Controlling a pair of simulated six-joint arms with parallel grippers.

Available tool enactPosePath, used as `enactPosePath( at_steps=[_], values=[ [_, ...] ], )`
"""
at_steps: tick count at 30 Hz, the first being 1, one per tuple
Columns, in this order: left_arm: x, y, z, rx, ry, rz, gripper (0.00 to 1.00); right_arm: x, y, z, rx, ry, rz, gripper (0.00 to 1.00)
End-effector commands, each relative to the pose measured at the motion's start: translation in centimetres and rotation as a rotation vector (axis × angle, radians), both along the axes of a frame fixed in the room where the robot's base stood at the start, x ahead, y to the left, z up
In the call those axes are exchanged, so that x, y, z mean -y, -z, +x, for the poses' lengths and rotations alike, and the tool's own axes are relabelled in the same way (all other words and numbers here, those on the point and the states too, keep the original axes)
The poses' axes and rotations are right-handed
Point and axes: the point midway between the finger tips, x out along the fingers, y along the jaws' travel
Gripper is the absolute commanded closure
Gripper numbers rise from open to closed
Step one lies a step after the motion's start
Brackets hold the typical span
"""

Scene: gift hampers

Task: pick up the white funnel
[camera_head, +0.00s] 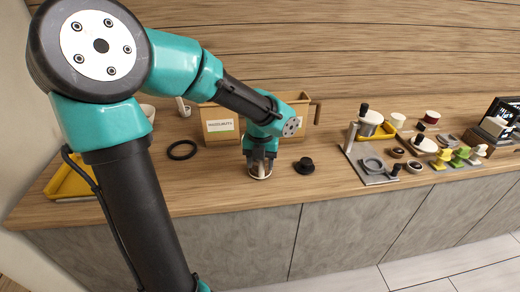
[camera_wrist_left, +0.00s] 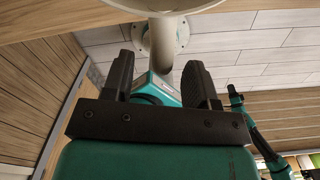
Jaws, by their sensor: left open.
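The white funnel (camera_head: 260,174) is on the wooden counter near its front edge, mostly hidden by my left gripper. In the left wrist view its wide mouth (camera_wrist_left: 165,5) is at the top and its narrow spout (camera_wrist_left: 160,45) comes toward the gripper. My left gripper (camera_head: 260,163) points down over the funnel and is open. Its two black fingers (camera_wrist_left: 160,75) stand on either side of the spout's line, with gaps on both sides. No right gripper can be made out in the head view.
A black knobbed piece (camera_head: 304,166) lies close on the right and a black ring (camera_head: 182,150) on the left. A cardboard box (camera_head: 222,125) stands behind. A grey stand (camera_head: 372,172) and several small items fill the right. Part of a teal arm (camera_wrist_left: 272,158) shows in the wrist view.

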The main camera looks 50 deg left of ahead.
Motion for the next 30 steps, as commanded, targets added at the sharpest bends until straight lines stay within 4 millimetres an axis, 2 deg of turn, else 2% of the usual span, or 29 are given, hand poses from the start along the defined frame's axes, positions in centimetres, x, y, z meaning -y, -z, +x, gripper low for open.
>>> enactPosePath(
  at_steps=[3, 8, 23, 30],
  values=[
    [0.1, 1.8, 0.0, -0.005, 0.001, 0.000, 0.47, 0.0, 0.0, 0.0, 0.000, 0.000, 0.000, 0.57],
    [0.1, 3.5, 0.0, -0.002, 0.000, 0.001, 0.47, 0.0, 0.0, 0.0, 0.000, 0.000, 0.000, 0.57],
    [0.1, 3.7, 0.0, -0.001, 0.000, 0.001, 0.47, 0.0, 0.0, 0.0, 0.000, 0.000, 0.000, 0.57],
    [0.1, 3.7, 0.0, -0.001, 0.000, 0.001, 0.67, 0.0, 0.0, 0.0, 0.000, 0.000, 0.000, 0.57]
  ],
)
